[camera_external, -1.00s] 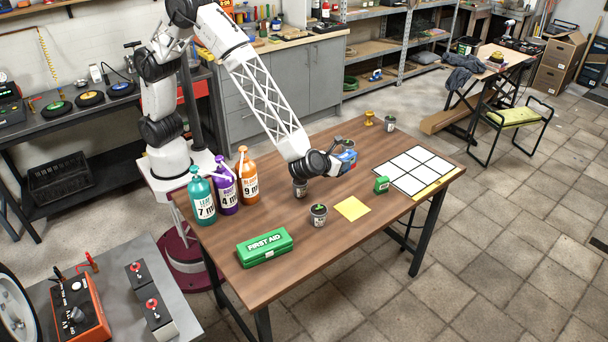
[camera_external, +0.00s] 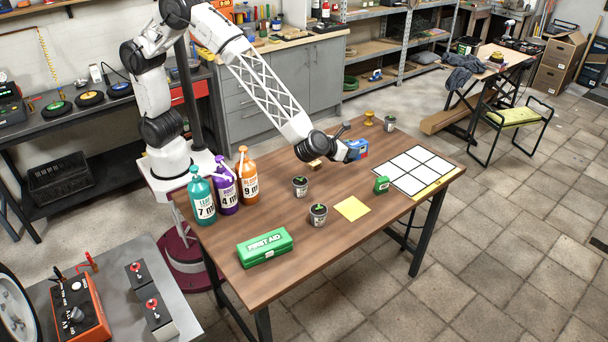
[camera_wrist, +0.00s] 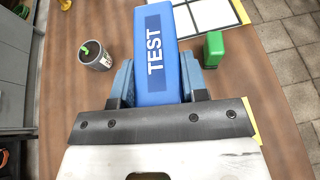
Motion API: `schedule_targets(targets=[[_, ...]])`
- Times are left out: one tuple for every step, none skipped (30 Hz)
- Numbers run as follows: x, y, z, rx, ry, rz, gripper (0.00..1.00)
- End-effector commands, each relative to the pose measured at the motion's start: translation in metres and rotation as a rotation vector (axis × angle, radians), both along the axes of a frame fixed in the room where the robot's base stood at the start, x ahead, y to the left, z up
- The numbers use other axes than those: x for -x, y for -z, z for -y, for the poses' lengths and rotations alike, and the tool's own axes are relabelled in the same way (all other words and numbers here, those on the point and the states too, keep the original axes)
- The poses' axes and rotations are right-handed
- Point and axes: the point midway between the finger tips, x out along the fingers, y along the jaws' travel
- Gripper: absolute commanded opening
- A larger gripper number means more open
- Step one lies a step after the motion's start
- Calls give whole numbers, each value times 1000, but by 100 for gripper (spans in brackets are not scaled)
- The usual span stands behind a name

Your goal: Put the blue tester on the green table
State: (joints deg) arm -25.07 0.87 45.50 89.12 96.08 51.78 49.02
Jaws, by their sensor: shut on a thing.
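The blue tester (camera_external: 357,147), a blue block marked TEST, is in my gripper (camera_external: 346,150) above the far side of the wooden table (camera_external: 310,226). In the wrist view the tester (camera_wrist: 154,40) lies between the two fingers of my gripper (camera_wrist: 157,82), which are shut on its sides. Its far end points away from my palm. I see no table with a green top; a bench with a yellow-green seat (camera_external: 521,116) stands on the floor at the right.
A grey cup (camera_external: 389,124) and a yellow spool (camera_external: 369,118) stand at the far edge.

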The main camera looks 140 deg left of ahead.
Motion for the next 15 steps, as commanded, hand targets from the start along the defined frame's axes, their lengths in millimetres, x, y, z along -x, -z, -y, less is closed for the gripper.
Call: schedule_targets(targets=[[1,-3,-3,-2,10,2,12],[2,-4,-4,-2,16,3,12],[2,-5,-6,-1,26,3,12],[3,-6,-7,-1,32,3,12],[3,-7,-9,-2,40,3,12],[3,-9,-10,-2,50,3,12],[3,-10,-11,-2,58,2,12],[4,-10,-13,-1,65,2,12],[4,-13,-14,-2,74,4,12],[5,-13,-15,-2,81,3,12],[5,-13,-16,-1,89,2,12],[5,-16,-18,-2,98,3,12],[6,-16,-19,-2,105,3,12],[6,-17,-20,-2,113,3,12],[7,-18,-22,-2,122,3,12]])
